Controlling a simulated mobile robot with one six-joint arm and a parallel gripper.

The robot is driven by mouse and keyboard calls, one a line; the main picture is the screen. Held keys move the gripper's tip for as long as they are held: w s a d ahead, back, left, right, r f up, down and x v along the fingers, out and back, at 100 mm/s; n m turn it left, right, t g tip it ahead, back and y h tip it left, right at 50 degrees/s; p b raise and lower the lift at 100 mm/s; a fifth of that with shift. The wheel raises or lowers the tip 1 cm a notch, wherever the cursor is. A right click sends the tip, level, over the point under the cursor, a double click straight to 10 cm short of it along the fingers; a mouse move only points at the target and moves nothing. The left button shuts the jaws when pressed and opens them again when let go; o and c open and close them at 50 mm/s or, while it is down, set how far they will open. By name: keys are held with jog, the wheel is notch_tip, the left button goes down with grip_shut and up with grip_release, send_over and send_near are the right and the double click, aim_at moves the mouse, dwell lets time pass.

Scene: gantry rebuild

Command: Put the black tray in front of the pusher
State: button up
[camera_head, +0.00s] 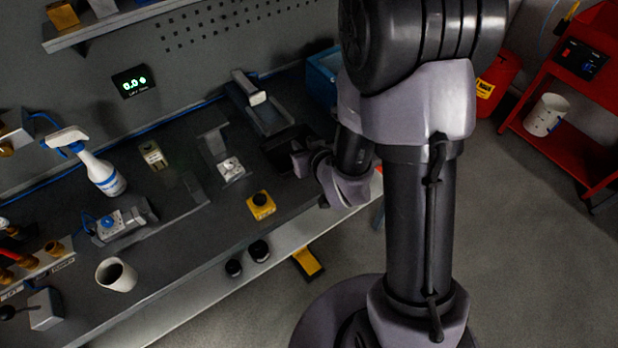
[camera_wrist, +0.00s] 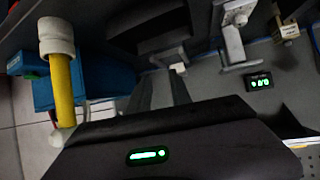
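The black tray (camera_head: 285,143) is a dark shallow box on the bench, at the front end of a grey rail device with a pale block, which looks like the pusher (camera_head: 262,112). My gripper (camera_head: 302,164) is at the tray's near right side; the arm partly hides this area. A dark shape beyond the fingertips looks like the tray (camera_wrist: 165,38). Whether the fingers touch it I cannot tell.
A blue bin (camera_head: 322,76) stands behind, right of the pusher. Left of the tray are a grey bracket (camera_head: 213,142) and a yellow button box (camera_head: 261,205). A spray bottle (camera_head: 101,172) and a mug (camera_head: 116,275) stand further left. A yellow rod (camera_wrist: 60,90) crosses the wrist view's left.

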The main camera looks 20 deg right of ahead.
jog(key=s+r+m+g+h, duration=0.1)
jog(key=s+r+m+g, duration=0.3)
jog(key=s+r, duration=0.9)
jog(key=s+a+r+g+y, duration=0.1)
jog(key=s+a+r, duration=0.1)
jog(key=s, duration=0.3)
jog(key=s+a+r+m+g+y, duration=0.1)
jog(key=s+a+r, duration=0.1)
jog(key=s, duration=0.4)
jog(key=shift+s+a+r, duration=0.15)
jog(key=shift+r, duration=0.7)
